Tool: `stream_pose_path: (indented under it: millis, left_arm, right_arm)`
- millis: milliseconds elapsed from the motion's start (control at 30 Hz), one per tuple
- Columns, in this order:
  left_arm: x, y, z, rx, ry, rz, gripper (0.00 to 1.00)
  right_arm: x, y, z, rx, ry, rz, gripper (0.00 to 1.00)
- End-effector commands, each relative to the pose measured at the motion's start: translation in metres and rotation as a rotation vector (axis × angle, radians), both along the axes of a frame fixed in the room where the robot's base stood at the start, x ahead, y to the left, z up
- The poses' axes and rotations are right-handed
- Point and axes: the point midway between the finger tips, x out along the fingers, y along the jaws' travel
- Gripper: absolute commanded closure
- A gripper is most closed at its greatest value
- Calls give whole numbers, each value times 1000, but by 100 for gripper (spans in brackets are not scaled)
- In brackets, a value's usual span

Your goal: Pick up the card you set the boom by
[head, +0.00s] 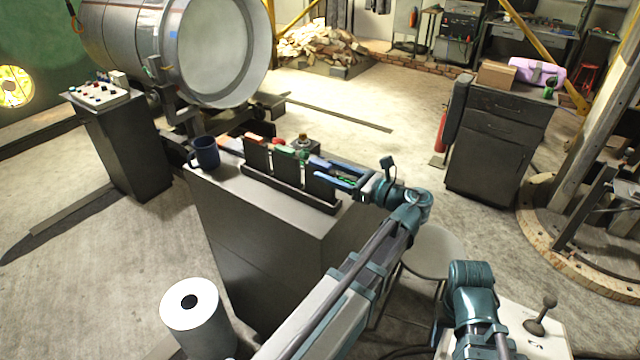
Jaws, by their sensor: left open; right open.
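Three dark upright cards stand in a row in a long dark rack (290,190) on top of a grey cabinet: a left card (257,156), a middle card (287,168) and a right card (320,187). Their faces look plain dark from here, and no marking is readable. My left gripper (330,171) is open, with its blue fingers pointing left, close to the right card's top. I cannot tell whether it touches the card. Nothing is clearly between the fingers. My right arm shows at the lower right, but its gripper is not visible.
A dark blue mug (205,153) stands left of the rack. Small coloured items lie behind the cards. A button console (100,93) stands at left, a white roll (195,325) in front. A stool (432,243) and a joystick panel (540,318) are at right.

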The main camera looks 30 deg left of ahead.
Motion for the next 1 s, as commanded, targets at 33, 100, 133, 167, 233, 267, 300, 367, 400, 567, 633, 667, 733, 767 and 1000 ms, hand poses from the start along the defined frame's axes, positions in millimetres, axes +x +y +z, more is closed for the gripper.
stream_pose_path:
  millis: [33, 100, 133, 167, 233, 267, 300, 367, 400, 567, 633, 667, 733, 767, 1000]
  left_arm:
    - [-2, 9, 2, 0, 0, 3, 39]
    - [-1, 20, 2, 0, 0, 3, 39]
    - [-1, 24, 2, 0, 0, 3, 39]
    - [0, 28, 2, 0, 0, 4, 39]
    - [0, 33, 2, 0, 0, 1, 39]
    - [1, 34, 2, 0, 0, 1, 39]
    - [1, 35, 2, 0, 0, 0, 39]
    - [1, 34, 2, 0, 0, -1, 39]
    - [1, 34, 2, 0, 0, -1, 39]
    - [1, 34, 2, 0, 0, 0, 59]
    - [1, 34, 2, 0, 0, 0, 71]
    - [1, 34, 2, 0, 0, 0, 77]
    - [1, 34, 2, 0, 0, 0, 89]
    - [1, 34, 2, 0, 0, 0, 95]
    - [1, 34, 2, 0, 0, 0, 100]
  right_arm:
    - [0, 0, 2, 0, 0, 0, 50]
    - [0, 0, 2, 0, 0, 0, 50]
    - [0, 0, 2, 0, 0, 0, 50]
    - [0, 0, 2, 0, 0, 0, 50]
    - [0, 0, 2, 0, 0, 0, 50]
    - [0, 0, 2, 0, 0, 0, 50]
    - [0, 0, 2, 0, 0, 0, 50]
    - [0, 0, 2, 0, 0, 0, 50]
    - [0, 0, 2, 0, 0, 0, 50]
    - [0, 0, 2, 0, 0, 0, 50]
    - [0, 0, 2, 0, 0, 0, 50]
    - [0, 0, 2, 0, 0, 0, 50]
    - [0, 0, 2, 0, 0, 0, 50]
    - [0, 0, 2, 0, 0, 0, 50]
    - [0, 0, 2, 0, 0, 0, 50]
